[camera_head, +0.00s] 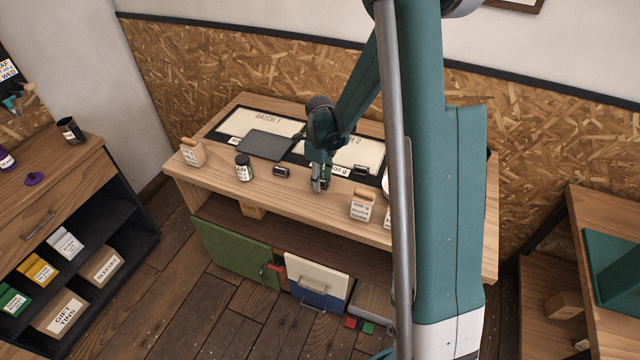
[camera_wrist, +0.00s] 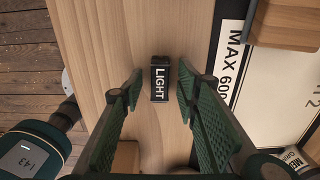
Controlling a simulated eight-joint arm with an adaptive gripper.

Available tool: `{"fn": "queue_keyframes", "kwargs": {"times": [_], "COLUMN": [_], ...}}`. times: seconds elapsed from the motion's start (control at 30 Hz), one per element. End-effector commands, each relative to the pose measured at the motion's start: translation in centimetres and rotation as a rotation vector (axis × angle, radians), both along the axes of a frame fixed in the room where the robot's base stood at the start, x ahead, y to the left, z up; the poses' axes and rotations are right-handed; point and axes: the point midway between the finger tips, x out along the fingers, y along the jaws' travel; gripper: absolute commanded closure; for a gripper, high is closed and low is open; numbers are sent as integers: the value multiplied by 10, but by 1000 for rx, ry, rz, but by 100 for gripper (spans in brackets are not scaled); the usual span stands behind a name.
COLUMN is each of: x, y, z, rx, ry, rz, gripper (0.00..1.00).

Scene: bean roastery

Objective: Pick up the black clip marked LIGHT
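The black clip marked LIGHT (camera_wrist: 160,80) lies on the wooden bench top in the wrist view, its white lettering facing the camera. My gripper (camera_wrist: 160,88) is open, with one green ridged finger on each side of the clip. A gap shows between the clip and each finger. In the head view, my gripper (camera_head: 320,184) points down at the front part of the bench, and I cannot make out the LIGHT clip there. A black clip (camera_wrist: 294,160) with partly visible lettering beginning "ME" is at the lower right of the wrist view.
In the head view, a small black item (camera_head: 281,171) and a dark jar (camera_head: 244,167) stand left of my gripper. A wooden block with a label (camera_head: 362,206) stands right of it. A dark tray (camera_head: 266,145) lies behind, near white marked panels (camera_head: 362,153).

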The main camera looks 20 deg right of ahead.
Motion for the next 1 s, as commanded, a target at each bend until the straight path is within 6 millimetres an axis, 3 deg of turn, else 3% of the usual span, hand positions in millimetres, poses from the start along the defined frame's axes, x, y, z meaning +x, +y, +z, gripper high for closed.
{"fn": "queue_keyframes", "kwargs": {"times": [0.6, 0.8, 1.0], "x": [0, 0, 0], "y": [0, 0, 0], "z": [-2, -2, -2], "rx": [0, 0, 0], "ry": [0, 0, 0], "rz": [0, 0, 0], "gripper": [68, 91, 91]}}
